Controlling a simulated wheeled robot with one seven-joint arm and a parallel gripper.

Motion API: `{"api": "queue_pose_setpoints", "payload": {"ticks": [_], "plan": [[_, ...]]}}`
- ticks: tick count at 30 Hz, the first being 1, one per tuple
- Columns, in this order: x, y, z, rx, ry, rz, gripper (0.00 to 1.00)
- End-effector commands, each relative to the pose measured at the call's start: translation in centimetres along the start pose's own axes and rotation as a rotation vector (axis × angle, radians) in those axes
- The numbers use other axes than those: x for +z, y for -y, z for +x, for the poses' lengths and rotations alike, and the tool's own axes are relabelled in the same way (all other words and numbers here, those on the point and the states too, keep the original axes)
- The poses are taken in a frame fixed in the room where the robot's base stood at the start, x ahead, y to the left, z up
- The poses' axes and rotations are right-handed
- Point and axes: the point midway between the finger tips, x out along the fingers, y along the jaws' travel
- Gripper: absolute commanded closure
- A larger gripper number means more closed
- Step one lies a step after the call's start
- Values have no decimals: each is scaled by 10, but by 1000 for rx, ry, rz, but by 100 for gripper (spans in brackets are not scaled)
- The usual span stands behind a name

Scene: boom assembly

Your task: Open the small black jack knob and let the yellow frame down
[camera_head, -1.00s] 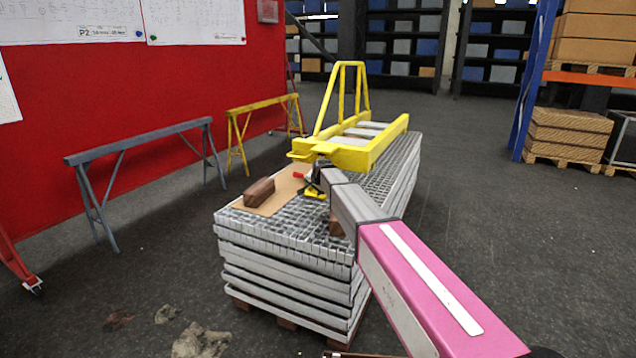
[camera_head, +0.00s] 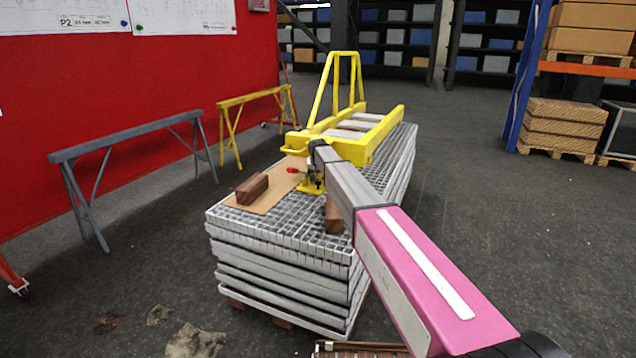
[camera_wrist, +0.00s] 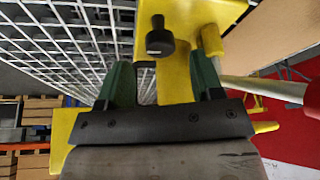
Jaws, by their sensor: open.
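The yellow frame (camera_head: 380,139), with its tall upright end, sits over a stack of metal gratings. A small yellow jack (camera_head: 311,186) with a red-tipped handle (camera_head: 292,170) stands at the frame's near end. In the wrist view the small black knob (camera_wrist: 158,38) sticks out from the yellow jack body (camera_wrist: 205,18), just beyond my fingertips and a little left of their middle. My gripper (camera_wrist: 165,72) is open, with its two green fingers apart and nothing seen held. In the head view my arm's end hides part of the jack and frame.
A brown board (camera_head: 262,196) with a wooden block (camera_head: 252,189) lies on the grating stack (camera_head: 285,235). Another block (camera_head: 335,214) stands beside my arm. Grey (camera_head: 125,148) and yellow (camera_head: 250,97) trestles stand left. The floor on the right is open.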

Motion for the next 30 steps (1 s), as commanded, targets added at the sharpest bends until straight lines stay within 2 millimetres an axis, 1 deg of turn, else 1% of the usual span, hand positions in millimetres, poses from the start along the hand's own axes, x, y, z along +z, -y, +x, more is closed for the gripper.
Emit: {"api": "queue_pose_setpoints", "payload": {"ticks": [1, 6, 10, 17, 20, 21, 22, 30], "plan": [[-2, 0, 10, 0, 1, 0, 40], [-1, 0, 34, 0, 0, 1, 40], [-1, 0, 41, -1, -1, 1, 40], [0, 0, 41, -1, -2, 1, 40], [0, 0, 41, -1, -1, 1, 69], [0, 0, 41, -1, -2, 1, 82], [0, 0, 41, -1, -2, 1, 88], [0, 0, 41, -6, -1, -13, 88]]}}
